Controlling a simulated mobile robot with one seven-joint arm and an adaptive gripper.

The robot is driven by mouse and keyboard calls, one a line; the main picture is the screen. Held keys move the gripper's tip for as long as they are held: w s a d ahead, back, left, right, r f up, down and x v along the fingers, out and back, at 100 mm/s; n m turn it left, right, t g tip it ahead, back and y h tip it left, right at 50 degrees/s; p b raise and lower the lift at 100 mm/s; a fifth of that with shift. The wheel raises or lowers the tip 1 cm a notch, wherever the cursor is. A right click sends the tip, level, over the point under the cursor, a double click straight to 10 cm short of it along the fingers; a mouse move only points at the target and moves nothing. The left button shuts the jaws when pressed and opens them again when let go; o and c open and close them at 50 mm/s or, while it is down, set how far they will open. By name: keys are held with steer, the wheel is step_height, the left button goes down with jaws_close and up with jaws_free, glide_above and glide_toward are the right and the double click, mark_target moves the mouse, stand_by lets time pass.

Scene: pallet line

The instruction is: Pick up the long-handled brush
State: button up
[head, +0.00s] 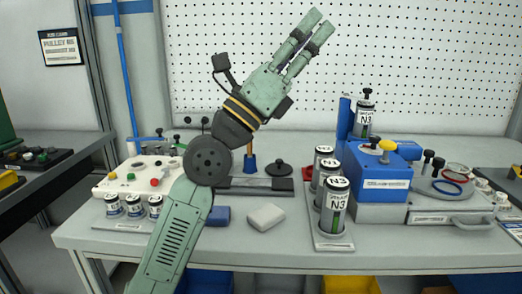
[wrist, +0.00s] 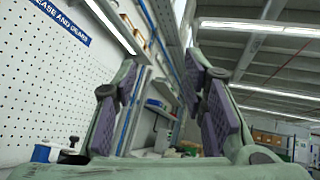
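No brush shows clearly. An upright wooden handle rising from a blue base (head: 249,164) stands on the bench behind my arm in the head view. It may be the long-handled brush, but its top is hidden by my arm. My gripper (head: 319,20) is raised high in front of the pegboard, pointing up and to the right, well above the bench and apart from everything. In the wrist view my gripper (wrist: 162,85) has its two purple-padded fingers spread, with nothing between them.
The bench (head: 290,238) holds a white block (head: 266,217), a blue block (head: 219,215) partly behind my arm, and a dark base with a black knob (head: 278,169). N3 canisters (head: 335,205) and a blue machine (head: 380,170) stand right. A white button box (head: 145,176) stands left.

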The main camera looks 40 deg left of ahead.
steer(key=w+a+f+n+g+y+b, duration=0.1)
steer(key=w+a+f+y, duration=0.35)
steer(key=a+f, duration=0.2)
steer(key=w+a+f+n+g+y+b, duration=0.1)
steer(key=w+a+f+g+y, duration=0.1)
steer(key=w+a+f+y, duration=0.45)
steer(key=s+a+f+n+g+y, duration=0.1)
steer(key=s+a+f+g+y, duration=0.25)
steer(key=a+f, duration=0.85)
steer(key=p, duration=0.3)
glide_above(250, 151)
steer(key=shift+w+a+f+y, duration=0.25)
steer(key=shift+w+a, duration=0.1)
steer(key=shift+c, duration=0.5)
jaws_close()
